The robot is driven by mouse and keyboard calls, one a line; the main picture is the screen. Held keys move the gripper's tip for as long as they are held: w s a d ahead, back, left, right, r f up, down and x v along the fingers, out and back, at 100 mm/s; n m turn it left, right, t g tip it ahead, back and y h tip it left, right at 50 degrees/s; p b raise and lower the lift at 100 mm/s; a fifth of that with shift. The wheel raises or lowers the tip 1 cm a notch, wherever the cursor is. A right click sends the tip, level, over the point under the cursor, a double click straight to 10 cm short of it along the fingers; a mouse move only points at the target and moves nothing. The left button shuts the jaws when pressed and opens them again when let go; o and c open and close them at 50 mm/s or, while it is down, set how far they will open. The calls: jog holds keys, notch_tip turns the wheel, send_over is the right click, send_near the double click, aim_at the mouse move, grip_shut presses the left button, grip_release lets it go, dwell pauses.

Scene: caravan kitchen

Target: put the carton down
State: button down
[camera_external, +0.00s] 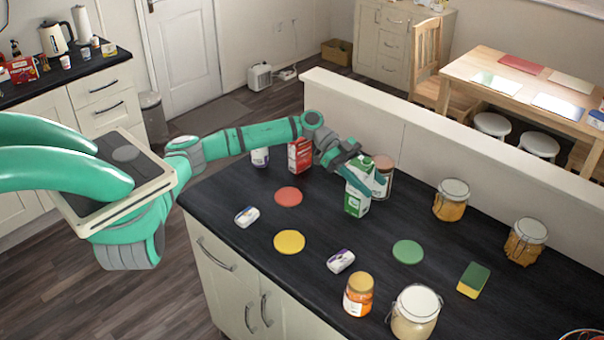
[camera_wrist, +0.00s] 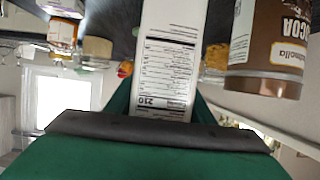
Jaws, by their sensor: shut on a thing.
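The carton (camera_external: 355,201), white and green, stands roughly upright at the far part of the dark counter in the external view. My gripper (camera_external: 367,181) is shut on it, with green fingers across its upper half. In the wrist view the carton (camera_wrist: 170,60) shows a white side with a printed label, between the fingers. Its lower end runs out of that frame. I cannot tell whether its base touches the counter or hangs just above it.
A brown cocoa tub (camera_external: 384,183) is close behind the carton, right of it in the wrist view (camera_wrist: 270,45). A red box (camera_external: 299,156) stands to the left. Red (camera_external: 288,196), yellow (camera_external: 289,242) and green (camera_external: 408,251) discs lie on the counter (camera_external: 330,228), with clear room between them.

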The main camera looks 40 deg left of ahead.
jog(key=c, duration=0.8)
grip_release()
jog(key=shift+f, duration=0.1)
jog(key=shift+c, duration=0.2)
jog(key=shift+s, duration=0.1)
jog(key=shift+a+r, duration=0.25)
jog(key=shift+a, duration=0.05)
jog(key=v, duration=1.1)
jog(key=shift+a, duration=0.25)
